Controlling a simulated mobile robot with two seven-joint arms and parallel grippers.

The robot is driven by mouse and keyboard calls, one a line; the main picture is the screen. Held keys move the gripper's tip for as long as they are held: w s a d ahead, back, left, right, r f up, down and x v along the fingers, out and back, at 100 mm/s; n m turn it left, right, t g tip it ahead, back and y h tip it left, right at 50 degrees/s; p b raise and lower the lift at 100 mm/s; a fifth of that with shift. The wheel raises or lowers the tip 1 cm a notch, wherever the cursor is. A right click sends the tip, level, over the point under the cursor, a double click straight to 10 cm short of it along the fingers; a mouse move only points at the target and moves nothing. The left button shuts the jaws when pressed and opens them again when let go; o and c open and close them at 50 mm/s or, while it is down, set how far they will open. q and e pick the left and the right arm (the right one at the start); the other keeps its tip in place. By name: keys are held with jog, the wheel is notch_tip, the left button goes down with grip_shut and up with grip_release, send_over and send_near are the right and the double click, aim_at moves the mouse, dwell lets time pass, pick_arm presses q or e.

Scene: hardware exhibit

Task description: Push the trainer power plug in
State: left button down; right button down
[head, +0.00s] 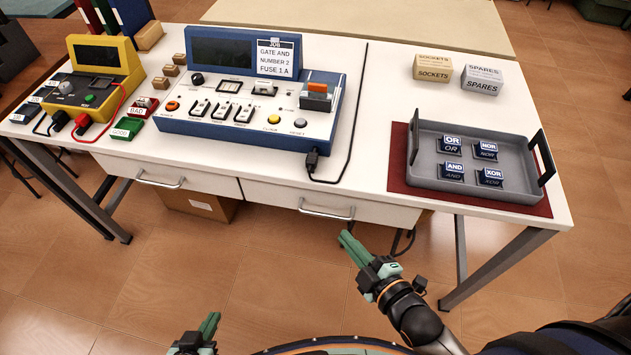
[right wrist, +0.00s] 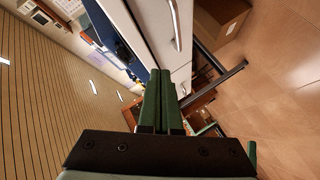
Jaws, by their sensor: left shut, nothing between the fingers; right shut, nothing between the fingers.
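The trainer (head: 250,85) is a blue box with a white control panel and a dark screen, standing in the middle of the white table. The black power plug (head: 313,160) is at the trainer's front right corner, with its black cable on the table beside it. I cannot tell how far in the plug sits. My right gripper (head: 345,240) is shut and empty, in front of the table's front edge and below the plug in the picture. It also shows in the right wrist view (right wrist: 161,75). My left gripper (head: 212,320) is shut and empty, low and away from the table.
A grey tray (head: 428,181) with several labelled chips lies on a red mat at the right. A yellow tester (head: 95,85) with leads stands at the left. Sockets (head: 433,68) and spares (head: 482,80) boxes stand behind. Drawer handles (head: 326,211) stick out in front.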

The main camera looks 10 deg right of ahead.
notch_tip(320, 180, up, 3)
jog(key=w+a+n+t+y+b, duration=0.1)
jog(key=a+n+t+y+b, duration=0.1)
jog(key=n, duration=0.6)
send_near(312, 160)
jog(key=shift+t, duration=0.3)
jog(key=w+a, duration=0.2)
jog(key=w+a+f, duration=0.1)
jog(key=w+a, duration=0.1)
jog(key=shift+a, duration=0.15)
jog(key=shift+w+d, duration=0.25)
jog(key=shift+w, duration=0.25)
